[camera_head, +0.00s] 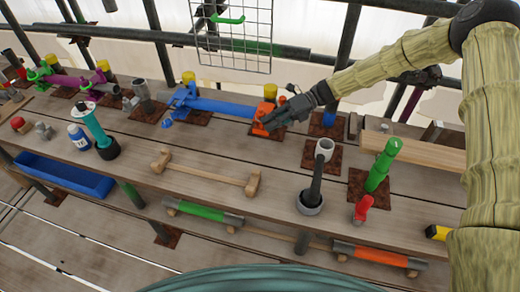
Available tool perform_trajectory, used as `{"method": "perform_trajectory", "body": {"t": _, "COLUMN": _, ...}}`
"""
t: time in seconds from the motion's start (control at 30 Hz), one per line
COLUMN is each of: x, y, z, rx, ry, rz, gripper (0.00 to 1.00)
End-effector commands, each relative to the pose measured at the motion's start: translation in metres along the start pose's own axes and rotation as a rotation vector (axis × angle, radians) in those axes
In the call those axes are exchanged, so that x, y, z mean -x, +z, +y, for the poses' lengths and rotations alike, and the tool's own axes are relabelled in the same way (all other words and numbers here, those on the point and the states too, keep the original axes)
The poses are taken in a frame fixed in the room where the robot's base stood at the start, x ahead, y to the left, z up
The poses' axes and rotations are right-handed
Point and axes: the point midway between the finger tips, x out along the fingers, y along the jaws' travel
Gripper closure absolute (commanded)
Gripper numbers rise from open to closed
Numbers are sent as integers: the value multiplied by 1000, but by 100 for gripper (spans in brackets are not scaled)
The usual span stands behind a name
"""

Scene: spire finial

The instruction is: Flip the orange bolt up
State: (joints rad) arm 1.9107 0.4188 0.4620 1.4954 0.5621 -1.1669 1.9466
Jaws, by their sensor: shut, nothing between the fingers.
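The orange bolt (260,127) belongs to an orange clamp-like fitting (266,110) at the right end of a blue tube on the wooden bench. My gripper (268,122) is a dark shape right at the fitting, coming in from the upper right along my sleeved arm. Its fingers look shut and empty. They overlap the orange parts in the picture, so part of the fitting is hidden. I cannot tell whether they touch the bolt or how the bolt is tilted.
The blue tube (222,106) runs left to a blue clamp (182,97). A wooden handle bar (205,168) lies in front. A green cylinder (382,165) and a white-topped pipe (324,149) stand to the right. A wire rack (232,35) hangs behind.

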Motion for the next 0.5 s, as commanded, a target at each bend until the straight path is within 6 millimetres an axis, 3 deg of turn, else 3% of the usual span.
{"method": "perform_trajectory", "body": {"t": 0.5, "x": 8, "y": 0, "z": -1, "rx": -2, "ry": -4, "rz": -8, "gripper": 100}}
